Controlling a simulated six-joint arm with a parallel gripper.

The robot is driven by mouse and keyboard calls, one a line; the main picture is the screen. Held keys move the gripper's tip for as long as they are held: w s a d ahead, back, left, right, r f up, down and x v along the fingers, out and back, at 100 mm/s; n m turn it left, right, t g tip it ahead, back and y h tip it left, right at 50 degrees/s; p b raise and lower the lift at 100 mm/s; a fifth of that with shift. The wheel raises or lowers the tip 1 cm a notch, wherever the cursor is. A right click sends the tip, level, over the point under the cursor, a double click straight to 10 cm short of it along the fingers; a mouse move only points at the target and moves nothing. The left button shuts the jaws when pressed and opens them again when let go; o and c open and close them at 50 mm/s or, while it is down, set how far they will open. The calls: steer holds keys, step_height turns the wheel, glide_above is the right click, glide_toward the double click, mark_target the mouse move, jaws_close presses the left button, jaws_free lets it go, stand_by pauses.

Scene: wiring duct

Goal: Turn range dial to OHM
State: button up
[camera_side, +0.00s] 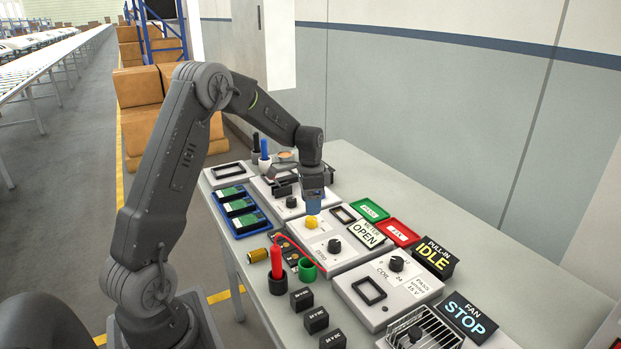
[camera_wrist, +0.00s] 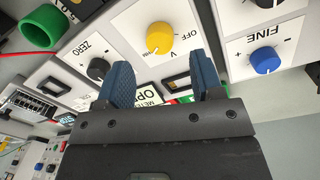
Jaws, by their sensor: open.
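The yellow range dial (camera_side: 311,222) sits on the white meter panel (camera_side: 318,240). In the wrist view the yellow dial (camera_wrist: 159,37) is just beyond the fingertips, with OFF and V printed around it. Which label its pointer faces is too small to read surely. My gripper (camera_side: 313,207) points down, close above the dial in the side view. In the wrist view my gripper (camera_wrist: 162,62) has its two blue fingers apart with nothing between them. The meter's display sign (camera_side: 369,234) reads OPEN.
A black ZERO knob (camera_wrist: 98,69) and a blue FINE knob (camera_wrist: 264,60) flank the dial in the wrist view. A green cup (camera_side: 307,269), red probe (camera_side: 277,262) and coil panel (camera_side: 387,289) stand nearby.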

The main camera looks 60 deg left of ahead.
step_height(320, 180, up, 9)
steer(key=shift+a, duration=0.2)
steer(key=s+d+r+n+t, duration=0.1)
steer(key=s+d+r, duration=0.2)
steer(key=d, duration=0.2)
steer(key=s+d+r+t+y, duration=0.1)
steer(key=s+d+r, duration=0.2)
steer(key=d, duration=0.2)
steer(key=s+d+r+n+t, duration=0.1)
steer(key=s+d+r, duration=0.15)
steer(key=d, duration=0.35)
steer(key=s+d+f+n+t, duration=0.1)
steer(key=s+d+n+t, duration=0.1)
steer(key=s+d, duration=0.6)
steer(key=s, duration=0.4)
steer(key=shift+s+d+t, duration=0.35)
steer(key=shift+s+t, duration=0.05)
